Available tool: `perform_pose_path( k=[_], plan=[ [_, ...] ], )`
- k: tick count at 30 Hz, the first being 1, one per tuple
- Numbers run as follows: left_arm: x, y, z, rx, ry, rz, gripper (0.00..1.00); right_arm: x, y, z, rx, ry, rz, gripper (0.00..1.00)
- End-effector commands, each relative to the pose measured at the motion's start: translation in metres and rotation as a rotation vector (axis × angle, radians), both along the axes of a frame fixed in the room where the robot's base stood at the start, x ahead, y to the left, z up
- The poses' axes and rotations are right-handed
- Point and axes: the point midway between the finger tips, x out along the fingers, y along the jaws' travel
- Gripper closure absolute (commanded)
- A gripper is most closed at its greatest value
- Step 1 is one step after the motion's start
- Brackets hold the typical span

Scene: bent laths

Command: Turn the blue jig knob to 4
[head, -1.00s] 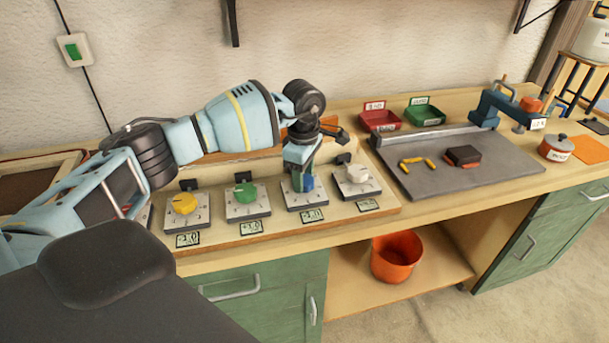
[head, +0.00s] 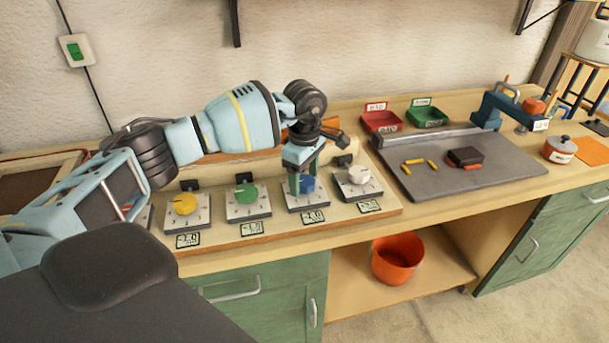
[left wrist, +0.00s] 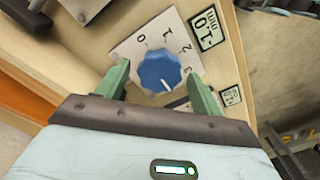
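The small display (left wrist: 207,27) beside the dial seems to read 1.0 mm. My right gripper is out of view.
A yellow knob (head: 184,204) and a green knob (head: 246,194) stand left of the blue one, a white knob (head: 358,175) close on its right. A grey board (head: 450,185) with yellow pieces lies further right. An orange bucket (head: 398,258) stands below.

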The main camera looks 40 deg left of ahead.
Motion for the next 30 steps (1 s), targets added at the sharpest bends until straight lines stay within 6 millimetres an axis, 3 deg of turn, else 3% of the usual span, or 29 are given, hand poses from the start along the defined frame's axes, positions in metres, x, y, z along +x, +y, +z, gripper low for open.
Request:
perform_pose_path(
  k=[11, 24, 30],
  plan=[
    [0.001, 0.000, 0.006, -0.002, -0.003, 0.001, 0.32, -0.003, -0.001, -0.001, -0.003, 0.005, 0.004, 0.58],
    [0.001, 0.000, 0.068, -0.001, -0.003, 0.001, 0.32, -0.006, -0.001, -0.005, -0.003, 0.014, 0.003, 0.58],
    [0.000, 0.000, 0.078, 0.000, 0.000, 0.001, 0.32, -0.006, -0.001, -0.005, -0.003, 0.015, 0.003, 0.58]
  ],
)
